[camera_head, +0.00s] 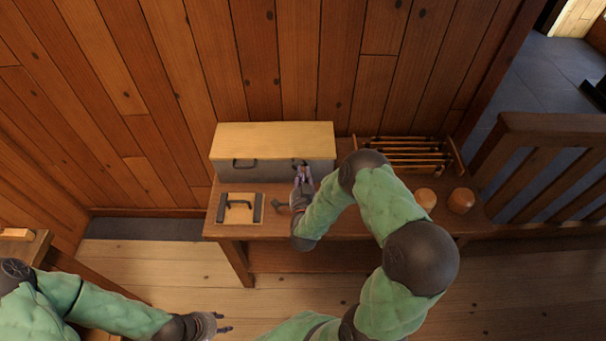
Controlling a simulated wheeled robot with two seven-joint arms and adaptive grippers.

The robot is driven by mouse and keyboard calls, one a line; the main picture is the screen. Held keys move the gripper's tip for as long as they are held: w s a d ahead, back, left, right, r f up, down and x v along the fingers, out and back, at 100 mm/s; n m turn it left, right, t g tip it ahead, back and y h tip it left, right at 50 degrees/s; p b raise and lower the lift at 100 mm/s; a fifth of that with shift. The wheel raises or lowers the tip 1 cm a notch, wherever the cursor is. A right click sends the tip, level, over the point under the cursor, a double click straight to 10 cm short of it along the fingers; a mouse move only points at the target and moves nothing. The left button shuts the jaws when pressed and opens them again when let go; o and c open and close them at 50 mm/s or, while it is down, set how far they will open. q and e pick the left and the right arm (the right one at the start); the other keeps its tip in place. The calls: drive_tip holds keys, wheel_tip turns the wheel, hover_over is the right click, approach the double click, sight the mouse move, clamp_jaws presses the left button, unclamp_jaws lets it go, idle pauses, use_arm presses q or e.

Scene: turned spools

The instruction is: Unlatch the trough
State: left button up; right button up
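The trough (224,170) is a grey box with a pale wooden lid (275,139), at the back of the wooden table against the wall. The lid lies flat on it. A dark latch or handle (244,163) shows on the left of its front face. My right gripper (303,168) is at the right part of the front face, where it hides what is behind it. Its fingers are too small to tell whether they grip anything. My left gripper (222,322) is low in the view, in front of the table and away from it, with its fingers apart and empty.
A rack of rods (410,152) and two round wooden pieces (426,199) (461,200) are on the right.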

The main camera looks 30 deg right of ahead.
drive_tip(key=o, duration=0.4)
drive_tip(key=v, duration=1.2)
drive_tip(key=shift+s+d, duration=0.1)
